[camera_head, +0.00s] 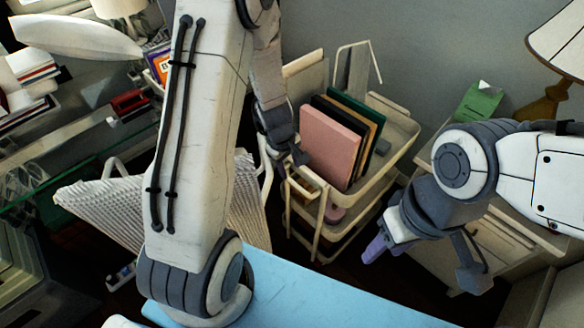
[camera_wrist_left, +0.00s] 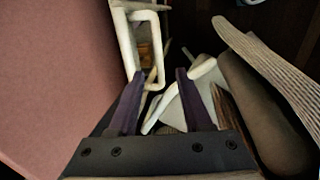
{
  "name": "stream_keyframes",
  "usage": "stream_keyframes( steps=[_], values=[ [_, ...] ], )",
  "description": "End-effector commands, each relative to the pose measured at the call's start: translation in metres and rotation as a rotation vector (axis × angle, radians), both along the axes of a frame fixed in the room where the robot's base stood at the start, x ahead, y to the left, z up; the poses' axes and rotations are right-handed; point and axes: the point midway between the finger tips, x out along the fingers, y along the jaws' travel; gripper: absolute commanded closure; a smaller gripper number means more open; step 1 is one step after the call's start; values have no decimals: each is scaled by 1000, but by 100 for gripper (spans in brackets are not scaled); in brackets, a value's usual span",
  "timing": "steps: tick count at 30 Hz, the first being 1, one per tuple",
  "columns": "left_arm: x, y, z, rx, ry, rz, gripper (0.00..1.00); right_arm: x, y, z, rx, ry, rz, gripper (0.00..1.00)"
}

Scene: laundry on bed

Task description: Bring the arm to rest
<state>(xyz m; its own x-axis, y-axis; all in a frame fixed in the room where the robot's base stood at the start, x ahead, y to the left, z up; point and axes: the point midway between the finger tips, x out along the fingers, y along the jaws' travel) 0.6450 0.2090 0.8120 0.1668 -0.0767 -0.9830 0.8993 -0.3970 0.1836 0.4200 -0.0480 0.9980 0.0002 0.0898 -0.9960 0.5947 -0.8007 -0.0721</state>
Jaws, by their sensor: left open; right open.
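My left gripper (camera_head: 284,150) hangs from its raised arm beside the pink book (camera_head: 328,146) in the cart. In the left wrist view its two dark purple fingers (camera_wrist_left: 160,103) stand apart with nothing gripped between them. The pink face of the book (camera_wrist_left: 45,75) fills the left of that view, close beside the fingers; I cannot tell if they touch. My right gripper (camera_head: 425,258) is at the right of the head view, its fingers spread wide and empty, in front of a light wooden cabinet (camera_head: 508,236).
A cream tiered cart (camera_head: 395,128) holds several upright books. A light blue surface (camera_head: 310,296) lies in front, bare where visible. A lamp (camera_head: 560,45) and a green card (camera_head: 480,102) are at the right.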

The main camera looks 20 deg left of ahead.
Motion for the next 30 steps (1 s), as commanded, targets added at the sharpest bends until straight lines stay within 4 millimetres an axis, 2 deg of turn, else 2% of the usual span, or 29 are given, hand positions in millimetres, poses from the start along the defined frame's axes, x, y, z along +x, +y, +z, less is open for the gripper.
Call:
stream_keyframes(
  steps=[1,4,23,26,28,30],
  values=[
    [-1,1,10,0,0,0,50,0,0,8,0,0,0,50],
    [-2,1,16,0,0,1,50,0,0,11,0,0,0,50],
    [-3,-3,20,-2,-1,-20,50,0,0,11,0,0,0,50],
    [-6,-25,38,-9,-12,-125,50,0,0,12,0,0,0,50],
    [-14,-54,60,-15,-24,-271,50,0,0,14,0,0,0,50],
    [-31,-90,89,-19,-36,-474,50,0,0,16,0,0,0,50]
  ],
)
